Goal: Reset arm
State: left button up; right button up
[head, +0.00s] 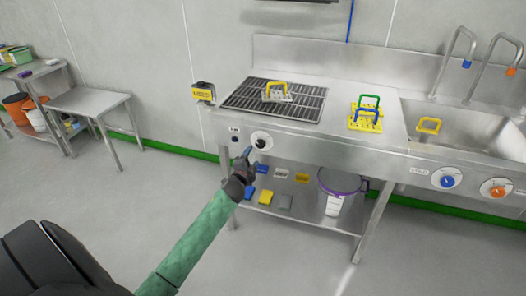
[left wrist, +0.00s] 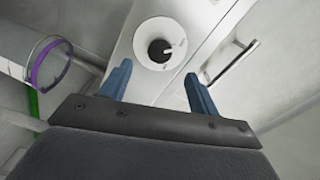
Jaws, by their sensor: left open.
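My left gripper (head: 254,161), at the end of a green-sleeved arm, is in front of the steel bench's front panel. Its blue fingers are apart with nothing between them. A round white dial with a black knob (head: 261,142) is on that panel, just beyond the fingertips. In the left wrist view the knob (left wrist: 159,50) shows ahead of the open fingers (left wrist: 158,88), with a visible gap. My right gripper is not in view.
The steel bench carries a dark grate (head: 290,107), yellow and green handled blocks (head: 366,115) and a sink (head: 470,130). A purple-rimmed bucket (head: 338,195) stands on the lower shelf. A small steel table (head: 88,102) is at left. Open floor lies in front.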

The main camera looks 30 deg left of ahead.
pick_arm(q)
notch_tip(320, 180, down, 3)
jog(key=s+a+n+g+y, duration=0.2)
jog(key=s+a+n+g, duration=0.1)
jog(key=n+g, duration=0.25)
jog(key=s+d+f+n+g+h, duration=0.2)
jog(key=s+d+g+h, duration=0.2)
jog(key=s+d, duration=1.45)
jog(key=s+d+f+n+g+h, duration=0.15)
jog(key=s+d+g+h, duration=0.25)
jog(key=s+d, duration=1.4)
jog(key=s+d+f+g, duration=0.1)
jog(key=s+d+f, duration=0.2)
jog(key=s, duration=0.3)
jog(key=shift+s+d+f+g+p, duration=0.15)
jog(key=shift+s+f+g+p, duration=0.2)
jog(key=shift+f, duration=0.4)
